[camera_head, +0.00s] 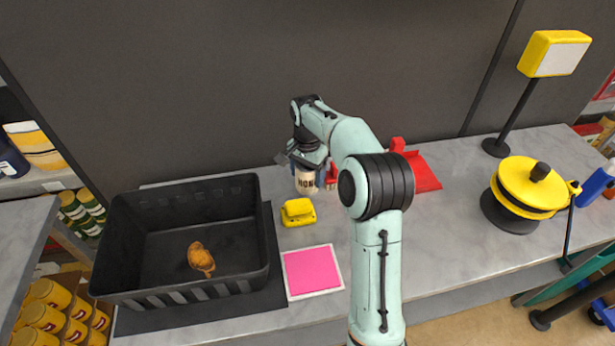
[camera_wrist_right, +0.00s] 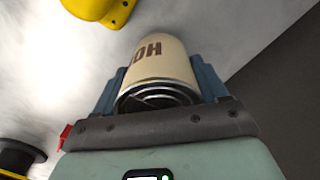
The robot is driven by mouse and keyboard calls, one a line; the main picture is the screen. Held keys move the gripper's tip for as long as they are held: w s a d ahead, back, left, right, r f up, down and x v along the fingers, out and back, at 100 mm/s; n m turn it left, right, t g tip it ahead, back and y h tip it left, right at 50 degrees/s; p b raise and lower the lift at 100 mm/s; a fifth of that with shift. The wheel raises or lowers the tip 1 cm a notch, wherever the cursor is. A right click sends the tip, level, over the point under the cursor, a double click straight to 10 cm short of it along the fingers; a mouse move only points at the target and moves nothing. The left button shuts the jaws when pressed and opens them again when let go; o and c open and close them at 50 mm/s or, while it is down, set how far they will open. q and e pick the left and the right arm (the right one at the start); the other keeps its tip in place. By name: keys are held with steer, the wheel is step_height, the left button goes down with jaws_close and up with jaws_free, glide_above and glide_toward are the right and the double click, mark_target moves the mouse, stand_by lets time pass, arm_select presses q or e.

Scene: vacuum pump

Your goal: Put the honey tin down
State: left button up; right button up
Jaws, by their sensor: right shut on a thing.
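The honey tin (camera_head: 306,182) is a cream cylinder with dark lettering. It stands upright at the back of the grey counter, right of the black crate; I cannot tell whether its base touches the counter. My right gripper (camera_head: 308,163) is shut on it from above and behind. In the right wrist view the tin (camera_wrist_right: 160,62) sits between the two blue-grey fingers of the gripper (camera_wrist_right: 158,85), its metal end nearest the camera. My left gripper is not in view.
A black crate (camera_head: 262,232) holding a brown item (camera_head: 201,258) stands at left. A yellow object (camera_head: 298,212) is just in front of the tin, with a pink square (camera_head: 312,271) nearer. A red dustpan (camera_head: 424,173) and yellow-black pot (camera_head: 530,186) are right.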

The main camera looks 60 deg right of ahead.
steer(key=shift+f, duration=0.5)
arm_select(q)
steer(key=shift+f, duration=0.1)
arm_select(e)
steer(key=o, duration=1.4)
steer(key=shift+f, duration=0.15)
steer(key=shift+c, duration=0.2)
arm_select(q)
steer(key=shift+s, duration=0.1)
arm_select(e)
step_height(320, 180, up, 12)
steer(key=shift+r+p, duration=0.15)
steer(key=shift+p, duration=1)
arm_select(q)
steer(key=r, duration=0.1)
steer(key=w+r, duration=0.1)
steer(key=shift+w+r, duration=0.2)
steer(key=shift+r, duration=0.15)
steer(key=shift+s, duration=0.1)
